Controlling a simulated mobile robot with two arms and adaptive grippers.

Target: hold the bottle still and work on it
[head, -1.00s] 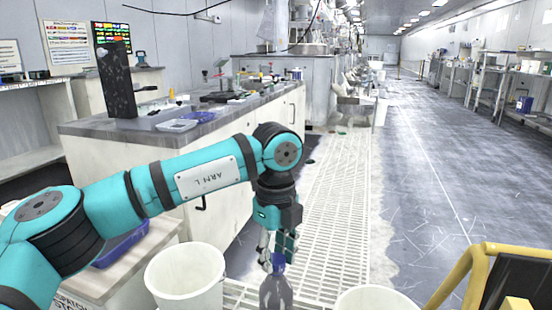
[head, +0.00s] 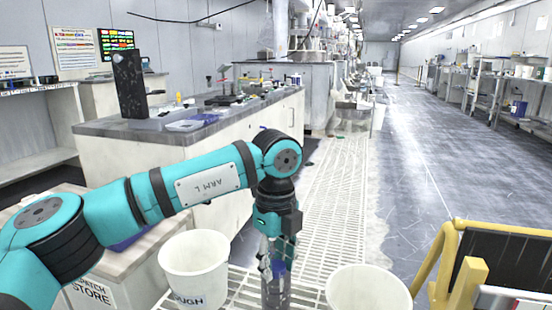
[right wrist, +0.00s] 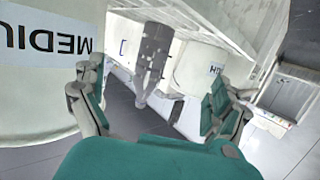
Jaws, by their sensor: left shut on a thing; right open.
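A clear grey bottle with a blue cap (head: 276,293) shows low in the middle of the head view, between two white buckets. My left gripper (head: 277,258) comes down from above and is shut on it near the cap. The bottle looks upright; its lower end is cut off by the frame edge. My right gripper (right wrist: 155,88) is open in the right wrist view, its teal and grey fingers spread to both sides. A grey shape (right wrist: 157,45) shows beyond these fingers; I cannot tell whether it is the bottle.
The left white bucket (head: 195,270), marked ROUGH, and the right white bucket (head: 368,292) flank the bottle over white floor grating (head: 330,215). A yellow rail (head: 447,255) stands at right. A bench (head: 165,130) holds tools. The aisle floor (head: 430,170) is clear.

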